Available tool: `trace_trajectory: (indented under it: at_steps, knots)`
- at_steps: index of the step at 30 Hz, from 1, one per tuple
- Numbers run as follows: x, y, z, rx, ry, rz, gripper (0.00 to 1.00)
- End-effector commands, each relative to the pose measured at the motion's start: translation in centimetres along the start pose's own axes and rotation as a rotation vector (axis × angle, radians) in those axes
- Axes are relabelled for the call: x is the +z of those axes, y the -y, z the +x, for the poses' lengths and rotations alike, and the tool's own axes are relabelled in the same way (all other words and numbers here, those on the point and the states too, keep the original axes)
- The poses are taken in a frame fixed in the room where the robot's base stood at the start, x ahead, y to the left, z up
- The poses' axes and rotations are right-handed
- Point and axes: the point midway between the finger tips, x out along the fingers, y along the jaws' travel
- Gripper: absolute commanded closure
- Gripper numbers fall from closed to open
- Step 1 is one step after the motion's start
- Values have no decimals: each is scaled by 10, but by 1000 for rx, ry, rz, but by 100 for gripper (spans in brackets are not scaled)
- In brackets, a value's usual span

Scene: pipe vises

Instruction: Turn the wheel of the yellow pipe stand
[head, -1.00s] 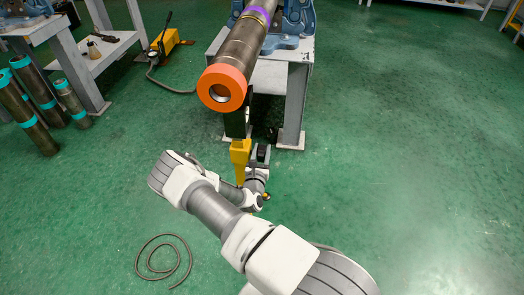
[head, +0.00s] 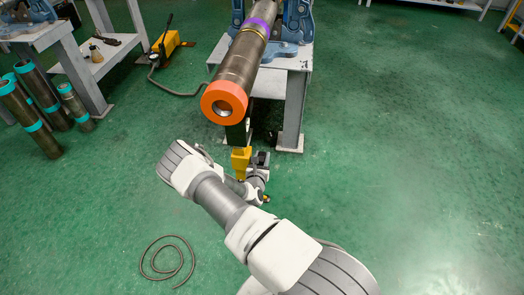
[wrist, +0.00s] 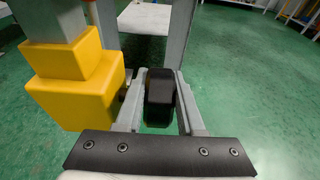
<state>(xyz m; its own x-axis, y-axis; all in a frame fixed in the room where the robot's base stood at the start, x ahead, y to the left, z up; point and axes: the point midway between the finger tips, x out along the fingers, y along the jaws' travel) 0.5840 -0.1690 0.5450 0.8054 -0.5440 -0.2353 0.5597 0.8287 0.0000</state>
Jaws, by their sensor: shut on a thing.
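The yellow pipe stand (head: 241,160) is below the pipe (head: 240,65) in the head view; it fills the left of the wrist view (wrist: 75,90). The orange pipe end (head: 223,102) faces me above it. My gripper (wrist: 160,100) is beside the stand, on its right in both views. Its two fingers are on either side of a black block-like part (wrist: 160,88) and shut on it. This looks like part of the wheel, but the rest of the wheel is not clearly visible. In the head view my gripper (head: 261,160) is small and partly hidden by my arm.
A grey table (head: 293,110) with blue vises (head: 285,48) stands behind the stand. Dark pipes with teal bands (head: 35,105) stand at left, near a yellow pump (head: 166,43). A cable coil (head: 167,262) lies on the floor at front left. The right floor is clear.

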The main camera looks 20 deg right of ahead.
Motion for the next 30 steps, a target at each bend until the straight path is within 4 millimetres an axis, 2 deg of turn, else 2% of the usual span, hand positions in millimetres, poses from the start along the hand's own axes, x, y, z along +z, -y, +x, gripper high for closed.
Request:
trace_trajectory:
  at_steps: [1,15,30]
  knots:
    - [9,1,-2,-2,-40,2,100]
    - [3,0,6,-2,-410,6,100]
    - [-4,0,8,0,-593,0,100]
